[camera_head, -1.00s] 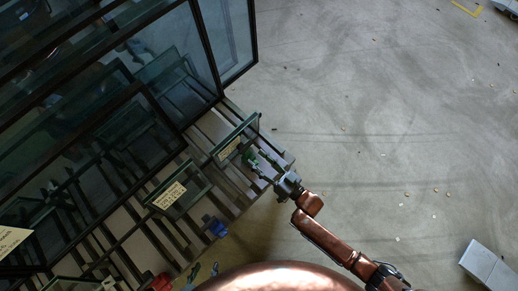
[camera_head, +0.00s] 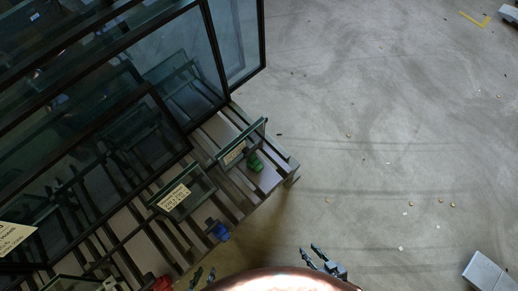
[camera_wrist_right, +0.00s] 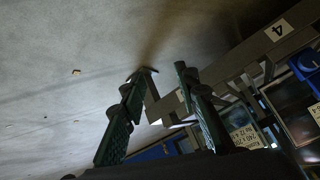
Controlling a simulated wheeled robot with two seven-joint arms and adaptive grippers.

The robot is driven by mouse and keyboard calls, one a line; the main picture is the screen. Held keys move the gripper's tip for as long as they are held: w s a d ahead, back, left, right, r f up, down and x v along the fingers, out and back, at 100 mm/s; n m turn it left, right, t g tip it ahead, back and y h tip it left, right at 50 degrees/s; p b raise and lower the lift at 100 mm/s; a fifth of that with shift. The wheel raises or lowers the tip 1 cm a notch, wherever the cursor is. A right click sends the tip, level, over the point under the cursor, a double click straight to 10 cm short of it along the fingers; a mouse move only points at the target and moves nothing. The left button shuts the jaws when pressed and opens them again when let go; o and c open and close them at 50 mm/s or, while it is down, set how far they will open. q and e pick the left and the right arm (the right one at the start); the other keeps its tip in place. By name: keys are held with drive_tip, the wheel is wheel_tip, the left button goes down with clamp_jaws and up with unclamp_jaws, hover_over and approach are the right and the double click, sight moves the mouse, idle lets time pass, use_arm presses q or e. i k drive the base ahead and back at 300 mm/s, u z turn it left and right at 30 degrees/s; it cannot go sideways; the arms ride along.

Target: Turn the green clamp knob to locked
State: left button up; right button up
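The green clamp knob (camera_head: 254,162) sits on the rack's slatted base near its right end, beside a small glass pane with a label. Its setting is too small to read. My right gripper (camera_head: 310,252) is at the bottom of the head view, well apart from the knob, open and empty. The right wrist view shows its two dark fingers (camera_wrist_right: 163,72) spread with nothing between them; I cannot make out the green knob there. My left gripper (camera_head: 204,272) shows only its fingertips at the bottom edge, spread apart and empty.
The rack (camera_head: 222,125) holds large dark-framed glass panes at left. A blue knob (camera_head: 217,230) and a red knob (camera_head: 162,284) sit along its front. A grey box (camera_head: 488,272) stands at lower right. The concrete floor (camera_head: 400,130) at right is mostly clear.

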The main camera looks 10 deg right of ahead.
sight(260, 167)
drive_tip(key=u, duration=1.85)
drive_tip(key=k, duration=1.55)
drive_tip(key=z, duration=0.75)
drive_tip(key=i, duration=0.5)
